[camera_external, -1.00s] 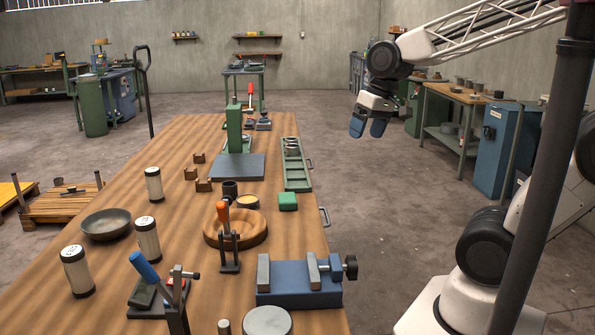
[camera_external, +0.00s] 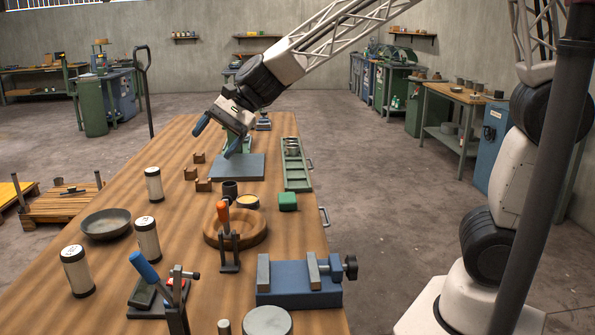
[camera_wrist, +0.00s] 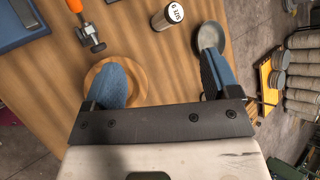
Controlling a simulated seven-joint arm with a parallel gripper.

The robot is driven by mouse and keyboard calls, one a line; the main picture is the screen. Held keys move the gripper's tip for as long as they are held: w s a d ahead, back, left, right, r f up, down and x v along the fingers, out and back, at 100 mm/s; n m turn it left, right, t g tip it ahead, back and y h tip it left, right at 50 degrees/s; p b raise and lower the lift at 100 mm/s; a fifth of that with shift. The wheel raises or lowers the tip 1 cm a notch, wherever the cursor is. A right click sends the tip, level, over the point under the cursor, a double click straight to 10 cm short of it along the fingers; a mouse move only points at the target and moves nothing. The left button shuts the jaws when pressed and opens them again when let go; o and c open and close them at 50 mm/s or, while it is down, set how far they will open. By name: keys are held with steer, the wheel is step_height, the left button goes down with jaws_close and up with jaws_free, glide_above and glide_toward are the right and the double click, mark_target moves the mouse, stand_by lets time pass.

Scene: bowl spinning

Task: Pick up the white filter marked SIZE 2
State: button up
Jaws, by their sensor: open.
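Three white filters with dark end caps stand upright on the wooden table in the external view: a far one (camera_external: 153,184), a middle one (camera_external: 148,238) and a near one (camera_external: 77,271). Their labels are too small to read there. The wrist view shows one white filter (camera_wrist: 168,16) with a cap marking that I cannot read surely. My gripper (camera_external: 217,136) is above the far part of the table, beyond the filters. In the wrist view its blue fingers (camera_wrist: 160,70) are spread and hold nothing.
A grey bowl (camera_external: 106,224) stands beside the filters. A wooden ring (camera_external: 255,238), an orange-handled clamp (camera_external: 229,240), a blue-handled clamp (camera_external: 158,290) and a blue vise (camera_external: 298,284) crowd the near table. Small wooden blocks (camera_external: 190,174) lie near the dark plate (camera_external: 240,168).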

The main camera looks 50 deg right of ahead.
steer(key=w+a+f+m+y, duration=0.1)
steer(key=w+a+f+m, duration=0.15)
steer(key=a, duration=0.55)
steer(key=w+a+f+m+y, duration=0.1)
steer(key=w+a+m, duration=0.15)
steer(key=a, duration=0.55)
steer(key=m+y, duration=0.2)
steer(key=m, duration=0.2)
glide_toward(73, 255)
steer(key=w+a+r, duration=0.2)
steer(key=a+r, duration=0.2)
steer(key=shift+w+a, duration=0.15)
steer(key=shift+f, duration=0.1)
step_height(73, 255, down, 7)
steer(key=shift+x, duration=2.4)
steer(key=shift+c, duration=0.2)
